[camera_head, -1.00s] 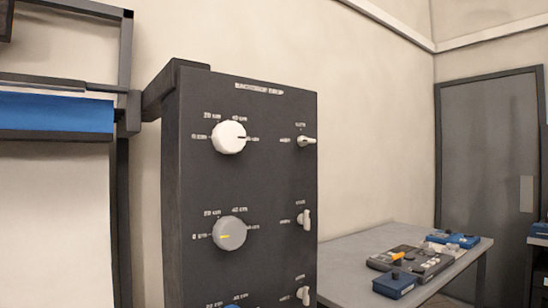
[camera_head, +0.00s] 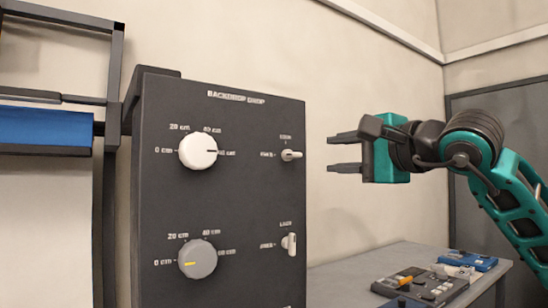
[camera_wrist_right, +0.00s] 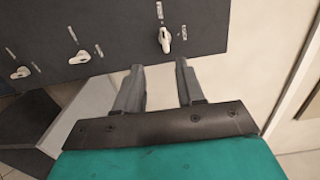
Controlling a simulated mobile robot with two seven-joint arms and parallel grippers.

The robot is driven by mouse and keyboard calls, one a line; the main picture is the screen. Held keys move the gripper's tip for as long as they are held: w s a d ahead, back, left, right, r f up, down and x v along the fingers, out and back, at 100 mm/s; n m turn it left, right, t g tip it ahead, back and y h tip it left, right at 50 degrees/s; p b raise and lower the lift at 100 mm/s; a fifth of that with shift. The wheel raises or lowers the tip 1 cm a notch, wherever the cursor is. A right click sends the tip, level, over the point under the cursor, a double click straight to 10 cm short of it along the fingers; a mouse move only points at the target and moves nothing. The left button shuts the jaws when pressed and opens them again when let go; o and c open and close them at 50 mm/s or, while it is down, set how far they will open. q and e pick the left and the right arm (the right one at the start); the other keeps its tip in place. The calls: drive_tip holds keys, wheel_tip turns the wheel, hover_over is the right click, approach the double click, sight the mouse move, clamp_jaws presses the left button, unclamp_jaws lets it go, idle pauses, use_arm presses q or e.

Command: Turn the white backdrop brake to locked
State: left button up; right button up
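The white backdrop brake (camera_head: 291,155) is a small white lever on the dark panel (camera_head: 225,215), right of the white round knob (camera_head: 198,151). It lies horizontally, level with a small label on its left; another label sits above it. In the right wrist view it is the rightmost lever (camera_wrist_right: 166,40), ahead of the fingertips. My right gripper (camera_head: 345,152) is open and empty, just right of the panel at about the brake's height. Its two fingers (camera_wrist_right: 158,70) are apart in the wrist view and touch nothing that I can see. My left gripper is not in view.
Below, a grey knob (camera_head: 198,259) and a second, upright lever (camera_head: 289,244) share the panel. A grey table (camera_head: 345,272) with control boxes (camera_head: 420,286) stands behind at lower right. Free space lies right of the panel.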

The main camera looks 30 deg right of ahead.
sight(294, 155)
drive_tip(key=w+p, duration=0.1)
drive_tip(key=w, duration=0.2)
drive_tip(key=w+p, duration=0.1)
drive_tip(key=w, duration=0.3)
drive_tip(key=w+p, duration=0.1)
drive_tip(key=w, duration=0.3)
drive_tip(key=shift+w+a+r, duration=0.15)
drive_tip(key=shift+a+r, duration=0.1)
drive_tip(key=shift+r, duration=0.15)
drive_tip(key=shift+w+f, duration=0.1)
drive_tip(key=shift+w, duration=0.55)
drive_tip(key=shift+c, duration=0.3)
clamp_jaws()
